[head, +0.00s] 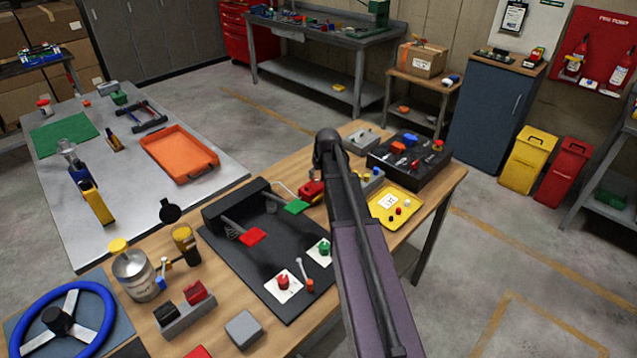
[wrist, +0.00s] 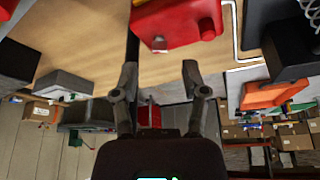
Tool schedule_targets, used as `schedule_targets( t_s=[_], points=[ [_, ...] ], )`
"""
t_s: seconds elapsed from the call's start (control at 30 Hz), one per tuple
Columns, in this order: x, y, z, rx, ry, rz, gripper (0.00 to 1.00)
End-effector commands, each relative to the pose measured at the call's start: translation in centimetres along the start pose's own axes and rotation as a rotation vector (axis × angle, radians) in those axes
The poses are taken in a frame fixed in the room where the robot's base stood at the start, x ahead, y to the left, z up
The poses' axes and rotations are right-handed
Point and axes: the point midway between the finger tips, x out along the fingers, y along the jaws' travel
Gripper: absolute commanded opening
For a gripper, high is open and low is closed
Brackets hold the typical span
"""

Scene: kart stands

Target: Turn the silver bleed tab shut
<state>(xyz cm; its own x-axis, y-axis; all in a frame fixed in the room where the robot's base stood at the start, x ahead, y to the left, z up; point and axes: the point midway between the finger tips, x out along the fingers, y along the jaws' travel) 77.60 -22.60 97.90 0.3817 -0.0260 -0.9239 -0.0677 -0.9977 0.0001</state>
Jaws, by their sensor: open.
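A red block (head: 312,190) with a white line sits on the bench beside my arm. A red block (wrist: 180,20) with a round red knob also fills the top of the wrist view, beyond my fingertips. My gripper (wrist: 160,78) is open with nothing between its fingers. The head view does not show the fingers clearly.
The wooden bench (head: 222,204) also holds a blue steering wheel (head: 62,325), a jar (head: 135,275), a yellow box (head: 394,206) and a black tray (head: 408,160) of parts. An orange tray (head: 180,153) lies on the grey table. Open floor lies right of the bench.

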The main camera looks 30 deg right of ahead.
Motion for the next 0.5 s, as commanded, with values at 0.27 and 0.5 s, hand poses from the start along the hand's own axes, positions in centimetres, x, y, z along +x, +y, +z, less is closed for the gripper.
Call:
schedule_targets(
  t_s=[0.27,0.5],
  points=[
    [2.5,0.0,0.1,0.000,0.000,0.000,0.57],
    [3.2,0.1,0.0,0.000,0.000,0.000,0.57]
  ],
)
